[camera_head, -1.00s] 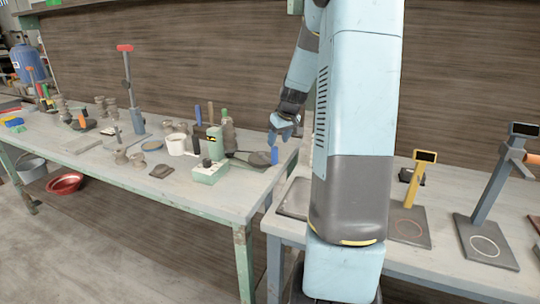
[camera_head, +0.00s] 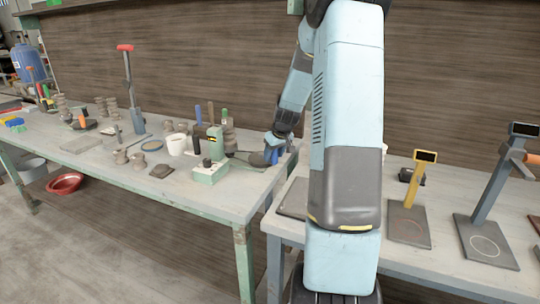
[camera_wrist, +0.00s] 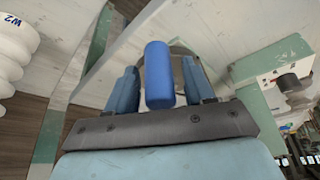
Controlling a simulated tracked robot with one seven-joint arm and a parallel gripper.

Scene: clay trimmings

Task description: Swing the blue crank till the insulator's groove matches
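The blue crank handle (camera_wrist: 159,75) stands upright between the two blue fingers of my gripper (camera_wrist: 160,80) in the wrist view. A narrow gap shows on each side of it, so my gripper is open around it and not clamped. In the head view the handle (camera_head: 274,156) is by the right end of the left bench, with my gripper (camera_head: 274,141) over it. A dark crank part (camera_head: 245,160) lies left of it. A white ribbed piece marked W2 (camera_wrist: 14,52) is at the wrist view's left edge; I cannot tell whether it is the insulator. No groove is clear.
A green device (camera_head: 210,171) with a black knob stands left of the crank; it also shows in the wrist view (camera_wrist: 268,92). A white cup (camera_head: 176,145) and several brown pieces are further left. A yellow stand (camera_head: 415,180) is on the right bench.

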